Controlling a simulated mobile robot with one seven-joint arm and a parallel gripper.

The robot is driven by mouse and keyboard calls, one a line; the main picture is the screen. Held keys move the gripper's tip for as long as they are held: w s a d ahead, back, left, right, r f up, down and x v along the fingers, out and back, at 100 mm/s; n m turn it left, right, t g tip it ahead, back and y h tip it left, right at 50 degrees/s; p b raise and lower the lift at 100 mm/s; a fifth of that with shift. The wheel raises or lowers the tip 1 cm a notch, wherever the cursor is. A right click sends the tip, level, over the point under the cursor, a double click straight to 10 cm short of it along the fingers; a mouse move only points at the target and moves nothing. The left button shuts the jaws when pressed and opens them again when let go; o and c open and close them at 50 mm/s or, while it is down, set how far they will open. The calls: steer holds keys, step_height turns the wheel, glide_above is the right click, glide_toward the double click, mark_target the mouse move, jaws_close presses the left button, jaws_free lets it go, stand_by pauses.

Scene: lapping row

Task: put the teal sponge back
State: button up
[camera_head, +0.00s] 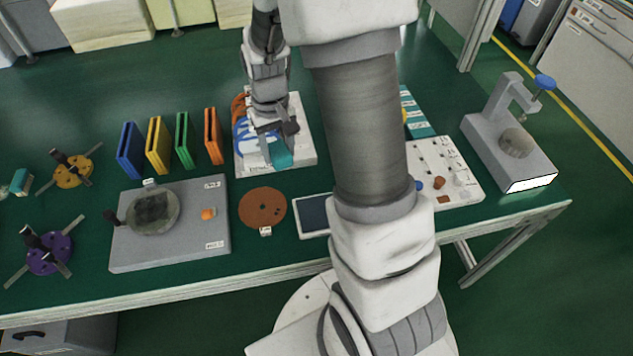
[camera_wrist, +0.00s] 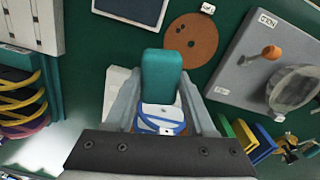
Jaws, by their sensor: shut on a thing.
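The teal sponge (camera_head: 282,157) is between the fingers of my gripper (camera_head: 276,147), which is shut on it. In the wrist view the sponge (camera_wrist: 161,72) sticks out past the fingertips. In the head view it overlaps the front part of a white tray (camera_head: 306,142) that has blue and orange items on it. I cannot tell whether the sponge touches the tray. My gripper hides part of the tray. A blue and white item (camera_wrist: 163,117) shows behind the sponge in the wrist view.
Blue, yellow, green and orange upright slabs (camera_head: 157,145) stand left of the tray. A grey plate with a round disc (camera_head: 195,240) and a brown disc (camera_head: 262,208) lie in front. A white panel (camera_head: 455,180) and grey stand (camera_head: 487,140) are right. My arm covers the middle.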

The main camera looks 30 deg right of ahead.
steer(key=s+d+f+m+b, duration=0.3)
steer(key=s+d+b, duration=0.7)
steer(key=b, duration=0.5)
glide_above(313, 177)
step_height(313, 177, down, 7)
steer(key=shift+s+r, duration=0.1)
steer(key=shift+r, duration=0.05)
steer(key=shift+f+b, duration=0.55)
steer(key=shift+f, duration=1.45)
steer(key=shift+f, duration=0.25)
steer(key=o, duration=1.2)
steer(key=shift+r, duration=0.15)
